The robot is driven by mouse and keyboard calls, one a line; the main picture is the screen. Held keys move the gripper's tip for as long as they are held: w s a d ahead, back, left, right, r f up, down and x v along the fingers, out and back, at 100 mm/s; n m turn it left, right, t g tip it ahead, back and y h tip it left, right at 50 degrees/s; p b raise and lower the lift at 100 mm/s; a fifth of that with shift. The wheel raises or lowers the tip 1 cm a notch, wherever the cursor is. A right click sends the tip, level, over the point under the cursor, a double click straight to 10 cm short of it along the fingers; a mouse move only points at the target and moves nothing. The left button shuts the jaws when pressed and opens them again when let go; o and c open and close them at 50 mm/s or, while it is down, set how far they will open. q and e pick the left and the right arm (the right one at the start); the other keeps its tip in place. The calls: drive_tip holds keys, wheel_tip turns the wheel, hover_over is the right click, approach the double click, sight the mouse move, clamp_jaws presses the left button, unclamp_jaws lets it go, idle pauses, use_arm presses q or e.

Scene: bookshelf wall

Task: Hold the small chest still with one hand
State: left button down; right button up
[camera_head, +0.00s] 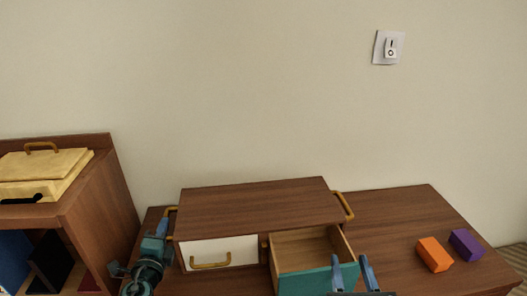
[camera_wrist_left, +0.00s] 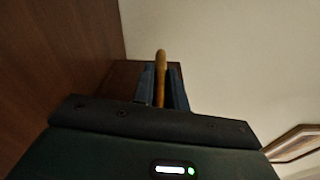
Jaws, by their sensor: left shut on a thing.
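The small chest (camera_head: 255,203) is brown wood with two drawers and a brass handle on each side. Its left drawer (camera_head: 222,246) has a white front and is closed. Its right drawer (camera_head: 305,284) has a teal front, is pulled open and looks empty inside. My left gripper (camera_head: 163,224) is shut on the chest's left side handle (camera_head: 172,211); the handle shows between its fingers in the left wrist view (camera_wrist_left: 160,77). My right gripper (camera_head: 352,264) has its fingers apart, in front of the open drawer's right end, with nothing seen between them.
An orange block (camera_head: 433,255) and a purple block (camera_head: 466,245) stand on the brown table (camera_head: 400,215) to the right of the chest. A wooden shelf (camera_head: 112,190) with a yellow box (camera_head: 45,172) on top stands at the left. A light switch (camera_head: 389,47) is on the wall.

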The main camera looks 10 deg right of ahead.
use_arm(q)
drive_tip(key=shift+s+f, duration=0.15)
drive_tip(key=shift+f, duration=0.2)
drive_tip(key=c, duration=1.7)
unclamp_jaws()
drive_tip(key=o, duration=0.4)
drive_tip(key=shift+r, duration=0.25)
